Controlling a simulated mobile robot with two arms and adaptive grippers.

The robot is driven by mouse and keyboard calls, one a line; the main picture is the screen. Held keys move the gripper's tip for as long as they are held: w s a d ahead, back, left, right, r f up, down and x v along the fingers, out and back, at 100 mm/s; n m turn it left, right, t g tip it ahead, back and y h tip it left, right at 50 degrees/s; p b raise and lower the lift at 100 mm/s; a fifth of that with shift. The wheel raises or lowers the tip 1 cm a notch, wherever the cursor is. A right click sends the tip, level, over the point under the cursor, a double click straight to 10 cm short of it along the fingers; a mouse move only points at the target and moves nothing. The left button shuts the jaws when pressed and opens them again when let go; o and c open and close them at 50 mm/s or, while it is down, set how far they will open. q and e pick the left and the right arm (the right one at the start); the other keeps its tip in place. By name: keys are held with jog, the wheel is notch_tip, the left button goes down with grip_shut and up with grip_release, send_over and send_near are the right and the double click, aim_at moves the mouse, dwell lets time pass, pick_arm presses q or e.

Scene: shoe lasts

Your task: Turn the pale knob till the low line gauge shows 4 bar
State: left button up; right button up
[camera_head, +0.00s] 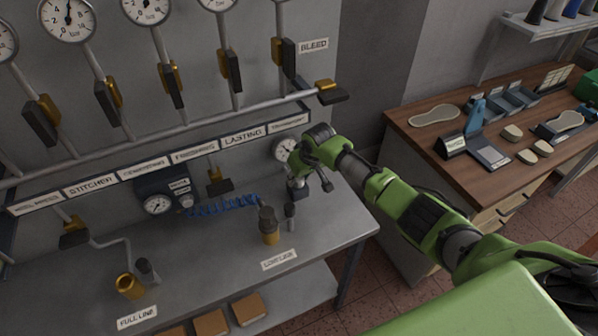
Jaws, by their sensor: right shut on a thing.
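A round white gauge (285,148) sits on the wall panel at the right end of the label strip. My right arm partly covers it, and I cannot read its needle. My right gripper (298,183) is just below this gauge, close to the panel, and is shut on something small. The pale knob is hidden behind the gripper and wrist, so its angle cannot be seen. A label reading LOW LINE (279,260) lies on the bench front below. My left gripper is not in view.
Another gauge (157,204) sits on a dark box at the left, with a blue coiled hose (225,205) beside it. A brass fitting with a dark top (269,226) stands on the bench near my gripper. A wooden workbench (440,130) stands at the right.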

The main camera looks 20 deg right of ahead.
jog(key=shift+a+m, duration=0.1)
jog(key=shift+m, duration=0.6)
jog(key=shift+m+h, duration=0.4)
jog(key=shift+m, duration=0.1)
jog(key=o, duration=1.1)
jog(key=v, duration=1.2)
